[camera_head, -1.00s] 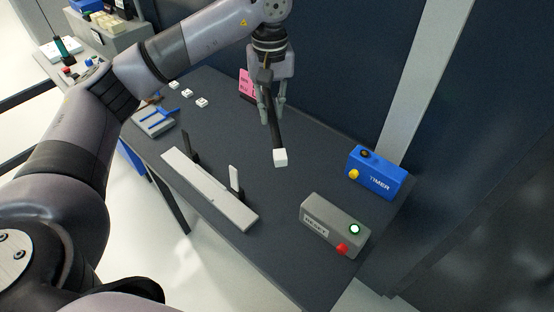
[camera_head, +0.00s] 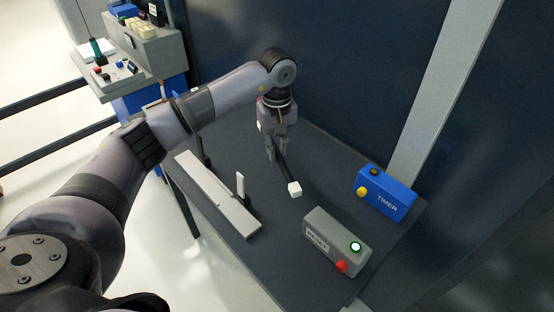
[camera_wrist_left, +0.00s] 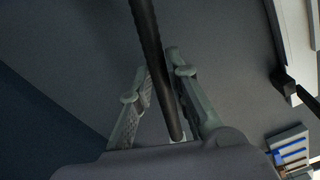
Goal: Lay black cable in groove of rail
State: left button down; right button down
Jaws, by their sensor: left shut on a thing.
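The black cable (camera_head: 283,168) ends in a white block (camera_head: 295,189) and slants down from my left gripper (camera_head: 274,154) over the grey table. My left gripper is shut on the cable, with the fingers pointing down. In the left wrist view the cable (camera_wrist_left: 153,55) runs between the two fingers (camera_wrist_left: 160,95), close to the right-hand one. The rail (camera_head: 217,194) is a long pale bar lying left of the gripper, apart from the cable. Two upright pieces, one black and one white (camera_head: 241,187), stand along it. My right gripper is not in view.
A grey RESET box (camera_head: 335,242) with green and red buttons stands right of the rail. A blue TIMER box (camera_head: 385,194) stands behind it at the right. A dark wall rises behind the table (camera_head: 285,240). A slotted rack (camera_wrist_left: 290,150) shows in the left wrist view.

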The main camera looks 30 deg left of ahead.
aim_at(277, 171)
pick_arm(q)
jog(key=shift+f+p, duration=0.35)
jog(key=shift+f, duration=2.3)
jog(key=shift+f, duration=0.2)
jog(key=c, duration=1.5)
grip_release()
jog(key=shift+r, duration=0.1)
jog(key=shift+c, duration=0.2)
